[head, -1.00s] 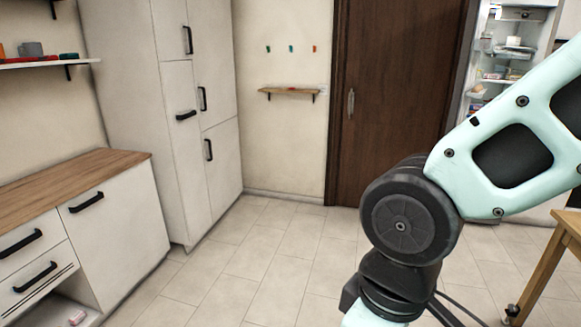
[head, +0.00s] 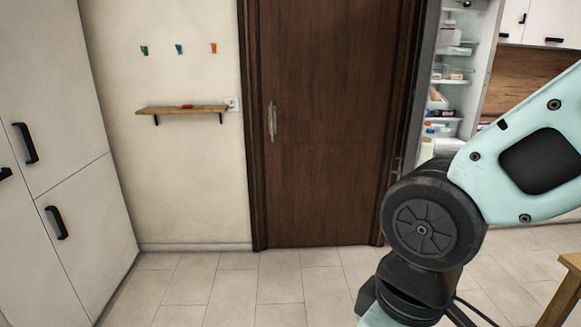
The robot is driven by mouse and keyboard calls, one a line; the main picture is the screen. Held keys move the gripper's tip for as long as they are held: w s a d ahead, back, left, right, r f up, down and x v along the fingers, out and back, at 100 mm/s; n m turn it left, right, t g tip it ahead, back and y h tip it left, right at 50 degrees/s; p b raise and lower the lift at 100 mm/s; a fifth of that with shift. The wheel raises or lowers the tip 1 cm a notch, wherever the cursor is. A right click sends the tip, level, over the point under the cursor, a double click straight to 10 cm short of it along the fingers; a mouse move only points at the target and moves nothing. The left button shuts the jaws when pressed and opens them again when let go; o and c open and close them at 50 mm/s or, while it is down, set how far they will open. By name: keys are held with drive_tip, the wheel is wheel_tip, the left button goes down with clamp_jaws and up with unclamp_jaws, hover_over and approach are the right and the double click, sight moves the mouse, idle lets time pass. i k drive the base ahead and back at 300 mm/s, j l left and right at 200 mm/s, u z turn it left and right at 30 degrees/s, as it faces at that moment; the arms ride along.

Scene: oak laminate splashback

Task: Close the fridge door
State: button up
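The fridge (head: 459,97) stands open at the upper right, just right of the dark wooden door. Its lit shelves hold bottles, boxes and small packs. A dark upright edge (head: 423,85) runs along its left side; I cannot tell whether this is part of the open fridge door. My arm covers the lower right of the fridge area. My gripper is outside the picture; only my arm's pale green link and dark joint show, at the right.
A closed brown door (head: 325,120) fills the middle. A tall white cabinet (head: 60,150) stands at the left. A small wall shelf (head: 182,109) hangs between them. A wooden table (head: 567,290) edges in at the lower right. The tiled floor (head: 230,285) ahead is clear.

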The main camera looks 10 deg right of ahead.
sight(430, 17)
drive_tip(key=i+j+z, duration=0.35)
drive_tip(key=i, duration=0.15)
drive_tip(key=i+j+z, duration=0.75)
drive_tip(key=i, duration=0.1)
